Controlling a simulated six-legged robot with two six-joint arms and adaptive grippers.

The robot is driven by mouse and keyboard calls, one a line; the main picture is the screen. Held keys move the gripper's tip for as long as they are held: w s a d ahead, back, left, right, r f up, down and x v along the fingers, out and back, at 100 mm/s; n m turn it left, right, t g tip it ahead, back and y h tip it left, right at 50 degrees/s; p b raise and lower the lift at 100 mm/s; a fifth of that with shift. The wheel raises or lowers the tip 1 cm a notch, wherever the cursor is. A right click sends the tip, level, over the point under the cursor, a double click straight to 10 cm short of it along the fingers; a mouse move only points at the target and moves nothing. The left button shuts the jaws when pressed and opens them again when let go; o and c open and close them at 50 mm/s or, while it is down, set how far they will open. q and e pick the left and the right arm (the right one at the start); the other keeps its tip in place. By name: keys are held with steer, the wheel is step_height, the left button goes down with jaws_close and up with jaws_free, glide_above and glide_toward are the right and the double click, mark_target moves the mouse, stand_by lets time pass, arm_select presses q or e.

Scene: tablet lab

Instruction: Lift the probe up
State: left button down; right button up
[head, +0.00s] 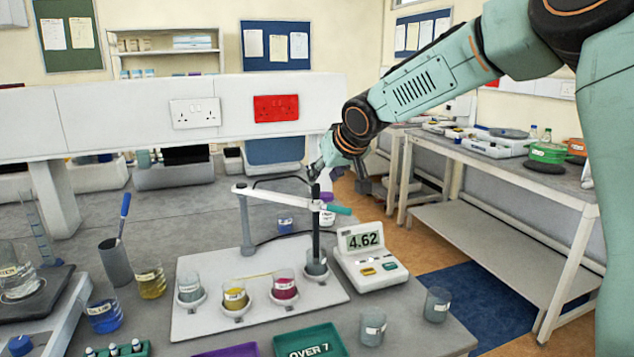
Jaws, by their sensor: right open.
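The probe (316,228) is a dark upright rod. It hangs from the grey stand (246,222) arm, and its lower end is in a beaker (317,265) at the right of the white board (207,330). A teal piece sticks out to the right of the probe. My right gripper (316,176) is open at the top of the probe, reaching in from the upper right. I cannot tell if its fingers touch the probe. My left gripper is not in view.
A meter (370,262) reading 4.62 stands just right of the probe. Beakers with yellow (235,297) and pink (285,290) liquid sit left of it on the board. A green tray (318,342) marked "OVER 7" is in front. Loose beakers (373,327) stand at front right.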

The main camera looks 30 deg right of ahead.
mark_target(316, 184)
steer(key=p+x, duration=0.1)
steer(key=x, duration=0.3)
steer(key=shift+w+a, duration=0.2)
steer(key=shift+w, duration=0.1)
steer(key=shift+w+d+f, duration=0.15)
steer(key=shift+w+f, duration=0.1)
steer(key=shift+f, duration=0.15)
steer(key=shift+s, duration=0.15)
steer(key=shift+w+f, duration=0.15)
steer(key=shift+w, duration=0.25)
steer(key=shift+c, duration=1.1)
steer(key=shift+s, duration=0.25)
steer(key=c, duration=0.5)
jaws_close()
